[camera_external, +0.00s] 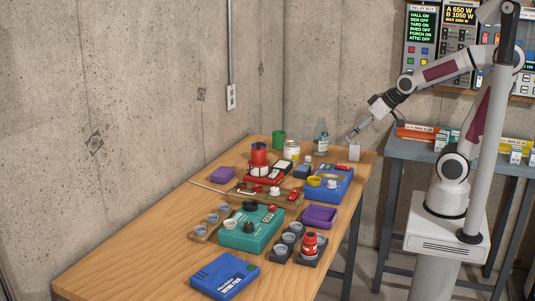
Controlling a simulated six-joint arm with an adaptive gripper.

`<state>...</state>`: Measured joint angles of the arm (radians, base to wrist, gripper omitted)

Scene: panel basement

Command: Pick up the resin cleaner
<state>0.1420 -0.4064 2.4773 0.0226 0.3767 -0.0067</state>
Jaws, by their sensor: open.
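A clear bottle (321,138) with a pale label stands upright at the far end of the wooden table. It may be the resin cleaner, but its label is too small to read.
A green cup (279,140), a red stacked piece (259,158), a blue case (331,183) and a teal box (250,229) crowd the table. Its near left part is bare. Concrete walls stand behind and left. A grey bench (420,151) with boxes stands at right.

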